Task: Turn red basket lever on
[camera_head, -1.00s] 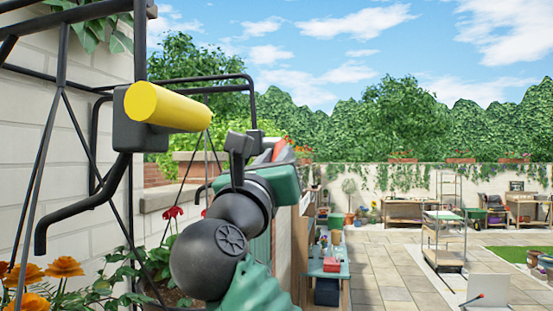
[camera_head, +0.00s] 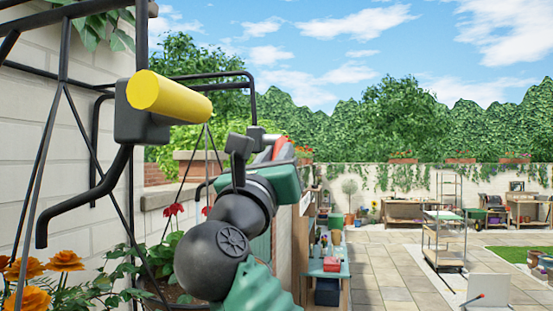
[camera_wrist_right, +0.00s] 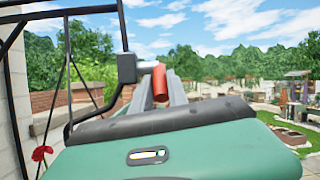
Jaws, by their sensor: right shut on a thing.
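The red lever handle (camera_wrist_right: 160,82) is a short red cylinder, close to upright in the right wrist view, on a dark bracket (camera_wrist_right: 127,68). My right gripper (camera_wrist_right: 172,85) is shut on it, with the grey fingers on either side. In the head view my right arm reaches forward to the gripper (camera_head: 279,153), and only a small red patch of the handle (camera_head: 278,146) shows there; the arm hides part of it. A bent black pipe (camera_wrist_right: 73,115) hangs from the bracket. My left gripper is out of view.
A larger yellow handle (camera_head: 170,96) on a dark bracket (camera_head: 135,115) is close at left in the head view. Black frame rods (camera_head: 139,190), a white brick wall (camera_head: 90,150) and flowers (camera_head: 66,261) crowd the left side. Open paving (camera_head: 385,270) lies at right.

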